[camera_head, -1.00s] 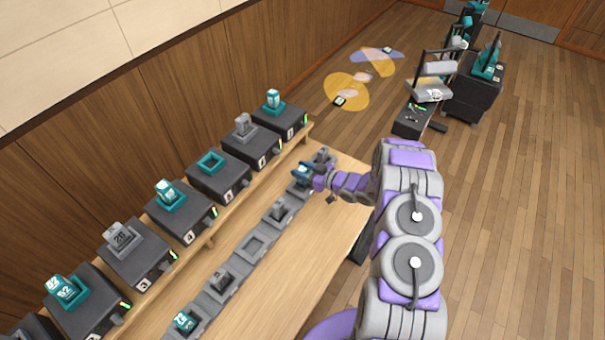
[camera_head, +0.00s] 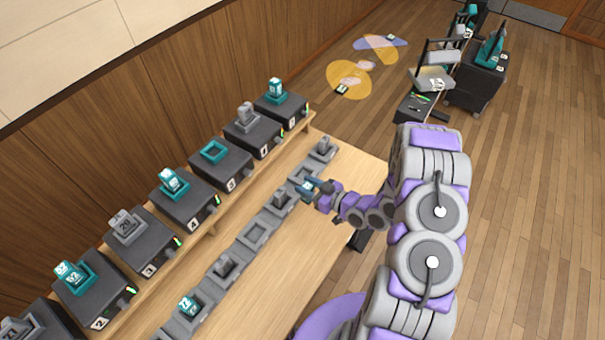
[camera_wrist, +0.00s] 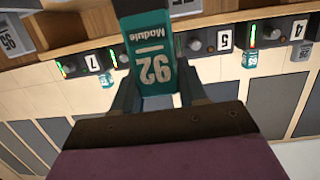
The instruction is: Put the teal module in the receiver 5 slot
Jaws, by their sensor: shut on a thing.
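The receiver 5 slot (camera_head: 213,152) is an empty teal-rimmed socket on top of a dark box, to the left of my gripper on the raised shelf. The receiver 5 front, with its number label (camera_wrist: 225,39), shows upside down in the wrist view, right of the module.
Receiver 4 (camera_head: 188,205) and receiver 6 (camera_head: 258,138) flank receiver 5, each with a module in its socket. Grey holders (camera_head: 256,234) line the table below the shelf, some with modules. The table's right part (camera_head: 285,262) is bare.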

